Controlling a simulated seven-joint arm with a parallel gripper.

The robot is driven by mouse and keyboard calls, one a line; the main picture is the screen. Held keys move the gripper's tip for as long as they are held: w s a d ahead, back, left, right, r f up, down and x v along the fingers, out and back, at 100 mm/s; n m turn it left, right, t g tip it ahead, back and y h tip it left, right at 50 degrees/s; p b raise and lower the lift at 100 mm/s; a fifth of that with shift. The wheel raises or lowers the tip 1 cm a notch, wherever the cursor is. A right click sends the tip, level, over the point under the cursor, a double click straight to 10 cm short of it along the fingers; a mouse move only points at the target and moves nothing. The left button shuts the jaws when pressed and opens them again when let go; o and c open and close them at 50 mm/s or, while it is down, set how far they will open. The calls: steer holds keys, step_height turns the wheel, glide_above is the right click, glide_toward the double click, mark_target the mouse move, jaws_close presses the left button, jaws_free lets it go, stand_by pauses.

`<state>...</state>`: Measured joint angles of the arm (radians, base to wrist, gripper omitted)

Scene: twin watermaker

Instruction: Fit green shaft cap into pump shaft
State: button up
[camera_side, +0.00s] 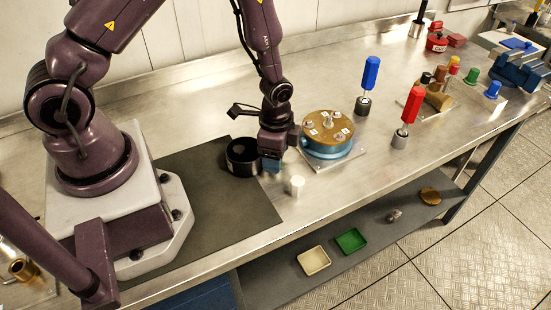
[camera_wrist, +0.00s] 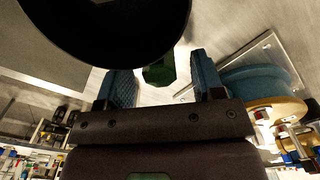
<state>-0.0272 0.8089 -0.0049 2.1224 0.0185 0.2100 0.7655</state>
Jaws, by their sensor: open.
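My gripper (camera_side: 271,166) is low over the bench, between the black round container and the pump. In the wrist view its two blue fingers are apart, my gripper (camera_wrist: 159,66) being open. A dark green faceted piece, apparently the green shaft cap (camera_wrist: 159,73), shows between the fingers; contact cannot be told. The cap is not visible beside my gripper in the side view. The pump (camera_side: 327,148) has a blue round body and brass top with small fittings, on a square plate right of my gripper. It also shows in the wrist view (camera_wrist: 262,82). Which fitting is the shaft is unclear.
The black container (camera_side: 242,157) stands close left of my gripper and fills the wrist view's top (camera_wrist: 100,30). A white cylinder (camera_side: 297,186) stands in front. Blue-handled (camera_side: 370,74) and red-handled (camera_side: 411,106) tools stand right of the pump. Trays (camera_side: 350,241) lie on the lower shelf.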

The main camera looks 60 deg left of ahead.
steer(key=shift+c, duration=0.4)
steer(key=c, duration=0.9)
steer(key=shift+r, duration=5.05)
steer(key=w+r, duration=0.1)
steer(key=w, duration=0.4)
steer(key=w+r, duration=0.1)
steer(key=w, duration=0.3)
steer(key=w+a+r, duration=0.1)
steer(key=w, duration=0.4)
steer(key=shift+w+a+r, duration=0.1)
steer(key=shift+w, duration=0.25)
